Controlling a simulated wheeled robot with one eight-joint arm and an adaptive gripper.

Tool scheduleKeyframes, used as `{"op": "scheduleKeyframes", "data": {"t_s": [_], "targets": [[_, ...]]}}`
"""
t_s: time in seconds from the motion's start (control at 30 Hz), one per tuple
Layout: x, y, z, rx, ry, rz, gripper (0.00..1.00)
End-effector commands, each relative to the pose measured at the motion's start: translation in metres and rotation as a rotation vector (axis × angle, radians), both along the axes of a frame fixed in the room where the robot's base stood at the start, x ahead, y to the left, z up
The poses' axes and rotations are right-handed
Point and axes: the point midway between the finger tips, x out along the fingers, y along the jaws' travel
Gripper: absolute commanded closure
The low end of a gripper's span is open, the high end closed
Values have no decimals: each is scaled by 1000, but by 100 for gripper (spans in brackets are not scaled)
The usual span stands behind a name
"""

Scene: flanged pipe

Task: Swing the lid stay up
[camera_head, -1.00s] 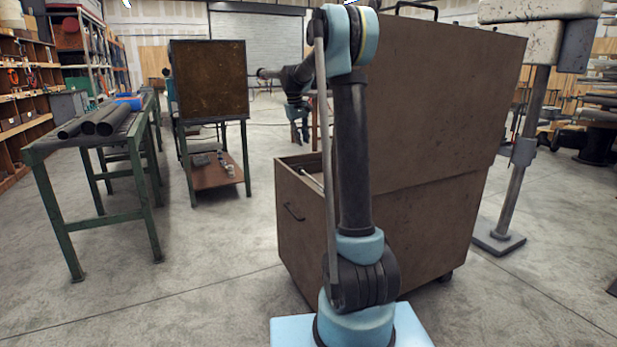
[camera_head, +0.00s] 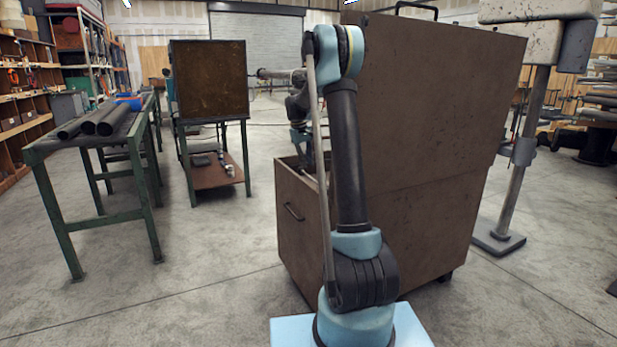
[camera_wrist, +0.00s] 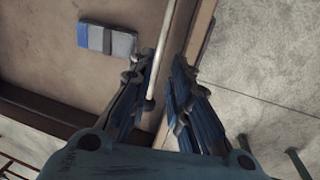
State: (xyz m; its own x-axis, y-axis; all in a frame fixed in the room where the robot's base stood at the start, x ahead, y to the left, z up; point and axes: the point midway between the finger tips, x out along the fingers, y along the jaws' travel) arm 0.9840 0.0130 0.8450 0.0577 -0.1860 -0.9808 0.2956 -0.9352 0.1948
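The brown chest (camera_head: 298,222) stands behind my arm with its big lid (camera_head: 440,95) raised. The lid stay (camera_wrist: 161,50), a thin pale rod, shows in the wrist view, running down from the top edge beside the chest's side wall. My gripper (camera_wrist: 162,66) is open, with one finger on each side of the rod; whether either finger touches it I cannot tell. In the head view my gripper (camera_head: 303,150) is at the chest's open top, partly hidden by my arm. The stay cannot be made out there.
A blue and grey block (camera_wrist: 106,40) lies inside the chest. The chest's side wall rim (camera_wrist: 200,35) runs close to the right finger. A green table with pipes (camera_head: 97,135) and a stand with a brown panel (camera_head: 209,80) are at left. Open floor lies between.

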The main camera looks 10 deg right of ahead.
Motion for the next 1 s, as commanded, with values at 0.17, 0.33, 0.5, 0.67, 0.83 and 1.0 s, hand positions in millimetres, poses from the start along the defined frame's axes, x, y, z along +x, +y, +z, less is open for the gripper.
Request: {"op": "scheduleKeyframes", "data": {"t_s": [0.17, 0.33, 0.5, 0.67, 0.83, 1.0], "targets": [[2, -6, -31, 0, 0, 0, 82], [4, -11, -54, 0, 0, 0, 82], [4, -13, -67, 0, 0, -1, 82], [4, -14, -71, 0, 0, -1, 82], [4, -14, -71, 0, 0, -1, 82], [4, -14, -70, 0, 0, -1, 100]]}}
